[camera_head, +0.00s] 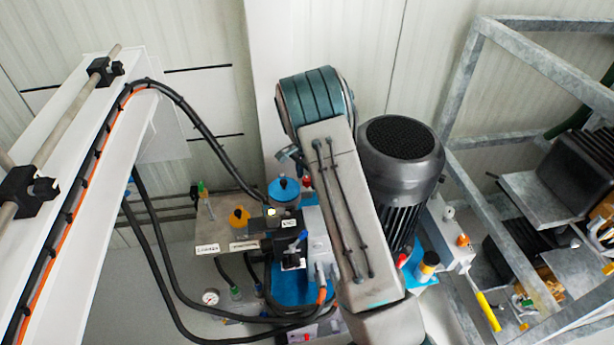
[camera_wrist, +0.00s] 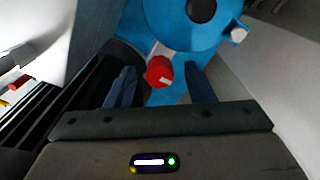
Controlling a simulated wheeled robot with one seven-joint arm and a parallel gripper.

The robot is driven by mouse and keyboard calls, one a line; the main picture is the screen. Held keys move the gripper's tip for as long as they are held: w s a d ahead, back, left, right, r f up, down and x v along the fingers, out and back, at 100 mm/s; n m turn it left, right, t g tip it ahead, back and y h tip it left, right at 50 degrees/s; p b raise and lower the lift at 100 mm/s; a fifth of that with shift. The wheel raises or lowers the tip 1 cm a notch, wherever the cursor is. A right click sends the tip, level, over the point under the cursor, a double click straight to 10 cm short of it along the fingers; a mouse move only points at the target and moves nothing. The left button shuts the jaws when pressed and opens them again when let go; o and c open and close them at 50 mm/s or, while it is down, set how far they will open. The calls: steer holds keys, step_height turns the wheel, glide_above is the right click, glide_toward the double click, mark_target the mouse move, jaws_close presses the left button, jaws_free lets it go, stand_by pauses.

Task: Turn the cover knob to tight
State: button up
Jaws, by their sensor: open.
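In the wrist view, a red knob (camera_wrist: 159,71) with a white mark on its face sits on a pale stem beside a round blue cover (camera_wrist: 185,38) with a dark centre. It appears to be the cover knob. My gripper (camera_wrist: 160,69) is open, with one finger to the left and one to the right of the knob. Gaps show on both sides, so I see no contact. How far the fingertips are from it in depth I cannot tell. In the head view, the blue cover (camera_head: 284,191) and a small red knob (camera_head: 307,182) show left of my arm; my gripper is hidden there.
A pale knob (camera_wrist: 238,35) sticks out of the cover's right edge. In the head view, a dark motor (camera_head: 401,150) stands right of my arm, black hoses (camera_head: 165,265) loop on the left, and a metal frame (camera_head: 500,205) stands at right. A yellow-handled lever (camera_head: 488,310) juts out at lower right.

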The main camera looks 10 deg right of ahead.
step_height(320, 180, up, 14)
steer(key=p, duration=0.1)
steer(key=shift+p, duration=0.3)
steer(key=shift+f, duration=0.1)
